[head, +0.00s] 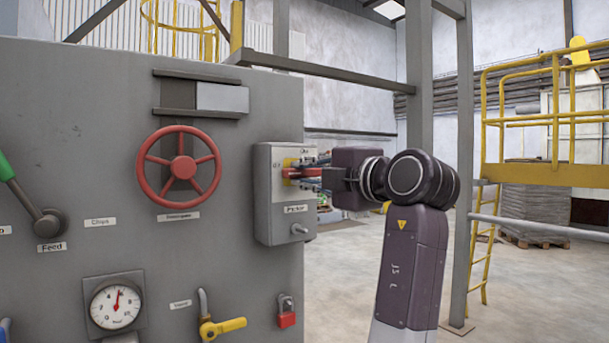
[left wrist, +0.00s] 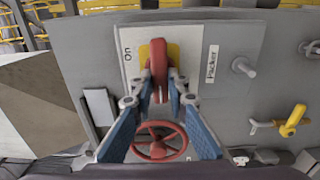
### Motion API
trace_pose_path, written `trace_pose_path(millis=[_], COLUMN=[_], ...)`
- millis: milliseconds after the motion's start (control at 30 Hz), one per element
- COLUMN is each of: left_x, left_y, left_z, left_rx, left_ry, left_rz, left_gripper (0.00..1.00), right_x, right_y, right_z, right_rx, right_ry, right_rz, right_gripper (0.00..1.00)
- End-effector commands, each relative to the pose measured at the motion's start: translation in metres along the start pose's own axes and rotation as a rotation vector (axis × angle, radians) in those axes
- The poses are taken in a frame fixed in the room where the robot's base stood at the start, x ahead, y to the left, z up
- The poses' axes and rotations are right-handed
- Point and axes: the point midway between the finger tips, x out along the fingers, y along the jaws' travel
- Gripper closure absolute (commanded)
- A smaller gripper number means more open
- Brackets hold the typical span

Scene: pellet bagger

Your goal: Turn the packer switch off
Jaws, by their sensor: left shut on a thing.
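The packer switch is a grey box (head: 270,205) with a "Packer" label, at the right edge of the grey panel in the head view. Its red handle (head: 302,172) sits on a yellow plate and sticks out toward my gripper. In the left wrist view the red handle (left wrist: 159,62) lies on the yellow plate, with an "On" label beside it. My left gripper (left wrist: 162,88) is shut on the red handle, one blue finger on each side. In the head view the gripper (head: 318,173) is right of the box, its fingertips partly hidden. My right gripper is not in view.
A red handwheel (head: 180,167), a green-knobbed feed lever (head: 30,205), a gauge (head: 115,305), a yellow valve handle (head: 223,327) and a red padlock (head: 286,312) are on the panel. A grey post (head: 463,170) and yellow railings (head: 556,110) stand right. Open floor lies between.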

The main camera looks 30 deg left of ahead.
Motion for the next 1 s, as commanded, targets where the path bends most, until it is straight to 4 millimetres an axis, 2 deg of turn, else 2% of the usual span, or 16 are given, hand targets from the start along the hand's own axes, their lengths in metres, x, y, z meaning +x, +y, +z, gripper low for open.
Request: trace_pose_path(millis=[333,367,500,533,833,1000], left_x=[0.000,0.000,0.000,0.000,-0.003,-0.026], left_y=[0.002,0.002,0.001,0.001,0.001,0.000], left_z=[0.000,0.000,0.000,0.000,0.000,0.001], left_rx=[-0.007,-0.007,-0.006,-0.006,-0.004,-0.003], left_ry=[-0.001,-0.001,-0.001,-0.001,-0.001,-0.004], left_rz=[0.003,0.003,0.002,0.002,0.001,0.001], left_gripper=[1.00,0.85,0.69,0.68,0.68,0.68], right_x=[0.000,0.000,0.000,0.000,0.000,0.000], right_y=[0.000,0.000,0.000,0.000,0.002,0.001], right_z=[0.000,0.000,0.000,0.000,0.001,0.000], right_rx=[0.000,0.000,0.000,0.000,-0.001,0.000], right_ry=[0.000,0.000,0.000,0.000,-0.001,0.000], right_rz=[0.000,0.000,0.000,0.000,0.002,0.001], right_gripper=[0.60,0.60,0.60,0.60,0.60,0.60])
